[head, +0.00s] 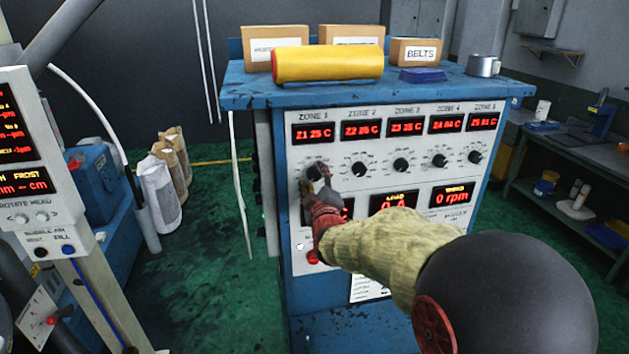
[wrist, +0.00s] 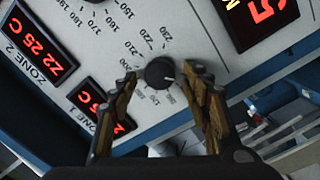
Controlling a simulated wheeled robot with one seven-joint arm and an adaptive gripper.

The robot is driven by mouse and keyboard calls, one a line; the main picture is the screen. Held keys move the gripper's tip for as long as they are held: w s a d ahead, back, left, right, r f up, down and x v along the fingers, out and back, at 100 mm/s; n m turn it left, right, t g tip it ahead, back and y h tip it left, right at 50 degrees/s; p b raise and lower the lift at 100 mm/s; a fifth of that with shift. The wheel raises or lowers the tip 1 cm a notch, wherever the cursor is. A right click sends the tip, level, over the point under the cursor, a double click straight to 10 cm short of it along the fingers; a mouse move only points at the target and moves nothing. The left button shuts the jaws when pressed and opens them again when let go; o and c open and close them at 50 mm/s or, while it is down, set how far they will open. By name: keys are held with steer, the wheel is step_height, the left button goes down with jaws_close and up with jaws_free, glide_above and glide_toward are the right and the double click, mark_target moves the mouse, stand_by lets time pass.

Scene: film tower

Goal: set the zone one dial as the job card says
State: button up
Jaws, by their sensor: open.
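The zone one dial (head: 316,170) is a black round knob on the white panel, below the ZONE 1 display (head: 314,131) reading Z1 25 C. In the wrist view the dial (wrist: 160,73) sits between the fingertips, with a pale pointer mark and printed scale numbers around it. My gripper (head: 322,182) is at the dial and partly covers it in the head view. In the wrist view my gripper (wrist: 163,76) is open, one worn finger on each side of the dial, with gaps visible. No readable job card shows; a printed white sheet (head: 369,288) hangs below the panel.
Several similar dials, such as the zone two dial (head: 359,169), run to the right. A yellow roll (head: 328,64), boxes and a metal mug (head: 483,66) stand on the blue cabinet (head: 262,94). A red button (head: 313,257) is below my gripper.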

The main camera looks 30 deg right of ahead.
steer(key=shift+c, duration=1.2)
steer(key=c, duration=0.9)
